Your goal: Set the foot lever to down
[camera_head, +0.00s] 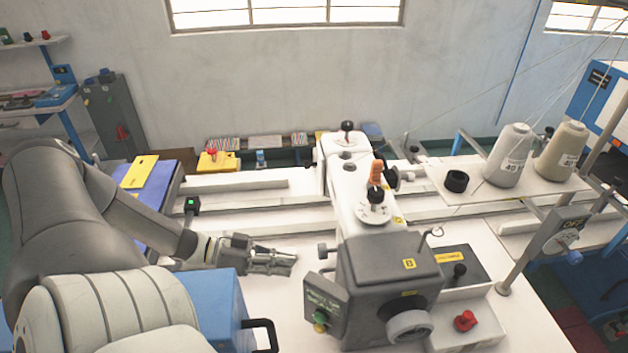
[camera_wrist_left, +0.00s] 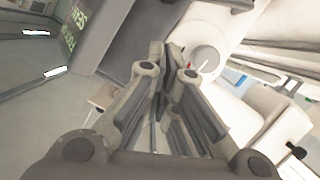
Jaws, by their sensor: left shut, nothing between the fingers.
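The white sewing machine (camera_head: 350,190) with its dark grey head (camera_head: 390,270) stands at the centre of the head view. I cannot tell which part is the foot lever; no label naming it is readable. My left gripper (camera_head: 288,262) is shut and empty, pointing right, left of the machine head and apart from it in the head view. My right gripper is not in view.
An orange-handled knob (camera_head: 377,172) stands on the machine's top. A dark panel with green lettering (camera_head: 325,302) hangs on the head's near left. A red knob (camera_head: 465,320) sits at the front right. A blue box (camera_head: 212,305) stands near left. Thread cones (camera_head: 508,155) stand right.

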